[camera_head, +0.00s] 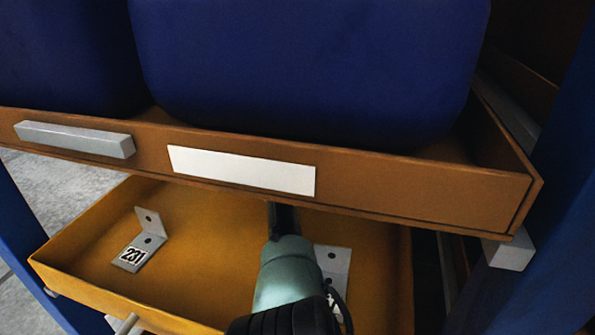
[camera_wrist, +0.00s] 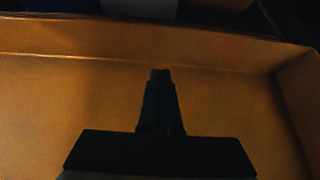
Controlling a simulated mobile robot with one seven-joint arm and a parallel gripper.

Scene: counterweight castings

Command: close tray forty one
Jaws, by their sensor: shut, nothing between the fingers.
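No number forty one can be read on either tray. The upper brown tray (camera_head: 420,190) is pulled out and has a blank white label plate and a grey handle (camera_head: 75,139) on its front. Below it, a yellow-orange tray (camera_head: 85,235) is also out. My gripper (camera_head: 280,215) is over the lower tray, and its tip is partly hidden by the upper tray's front. In the wrist view my gripper (camera_wrist: 160,74) is shut and empty, dark against a brown-orange tray interior; contact cannot be told.
Large dark blue blocks (camera_head: 310,70) fill much of the upper tray. In the lower tray lie a grey angle bracket (camera_head: 148,222) marked 231 and another bracket (camera_head: 335,262) partly behind my arm. Blue rack posts (camera_head: 560,220) stand at both sides.

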